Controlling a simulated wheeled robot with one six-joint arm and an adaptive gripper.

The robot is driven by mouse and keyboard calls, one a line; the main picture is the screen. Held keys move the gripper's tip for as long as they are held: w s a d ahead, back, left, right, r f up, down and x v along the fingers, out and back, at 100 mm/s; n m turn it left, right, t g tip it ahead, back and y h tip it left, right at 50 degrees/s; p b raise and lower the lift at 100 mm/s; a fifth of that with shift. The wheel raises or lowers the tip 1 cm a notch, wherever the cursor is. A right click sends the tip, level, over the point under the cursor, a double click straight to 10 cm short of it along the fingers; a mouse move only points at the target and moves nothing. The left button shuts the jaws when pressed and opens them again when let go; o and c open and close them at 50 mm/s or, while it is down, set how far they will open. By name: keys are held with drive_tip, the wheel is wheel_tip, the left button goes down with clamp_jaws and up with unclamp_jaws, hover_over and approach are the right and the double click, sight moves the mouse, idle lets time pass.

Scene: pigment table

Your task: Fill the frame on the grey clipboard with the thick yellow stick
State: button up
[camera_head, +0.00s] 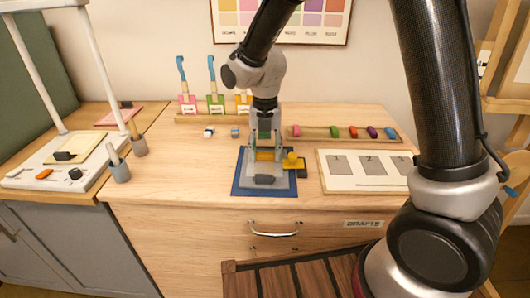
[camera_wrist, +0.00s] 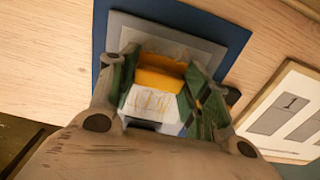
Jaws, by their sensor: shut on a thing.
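My gripper (camera_head: 265,153) is low over the clipboard, shut on the thick yellow stick (camera_wrist: 160,72). The stick lies crosswise between the green-lined fingers in the wrist view. Beside it, white paper (camera_wrist: 138,98) on the clipboard carries several thin yellow strokes (camera_wrist: 153,100). The frame's outline is mostly hidden by my fingers. I cannot tell whether the stick touches the paper.
A yellow-topped object (camera_head: 292,160) stands right of the clipboard, close to my gripper. A white board with numbered grey panels (camera_head: 342,166) lies further right. A rack with coloured sticks (camera_head: 320,132) is behind. Cups with brushes (camera_head: 119,170) stand left. The desk left of the mat is clear.

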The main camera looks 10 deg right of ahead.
sight(265, 170)
drive_tip(key=shift+s+f, duration=0.1)
drive_tip(key=shift+s, duration=0.05)
drive_tip(key=shift+c, duration=0.3)
drive_tip(key=shift+s+a, duration=0.25)
drive_tip(key=shift+s, duration=0.8)
drive_tip(key=shift+s+a, duration=0.2)
drive_tip(key=shift+s, duration=1.35)
drive_tip(key=shift+w+d, duration=0.15)
drive_tip(key=shift+w, duration=0.75)
drive_tip(key=shift+w+d, duration=0.2)
drive_tip(key=shift+w, duration=0.75)
drive_tip(key=shift+w+d, duration=0.15)
drive_tip(key=shift+w, duration=0.75)
drive_tip(key=shift+r, duration=3.5)
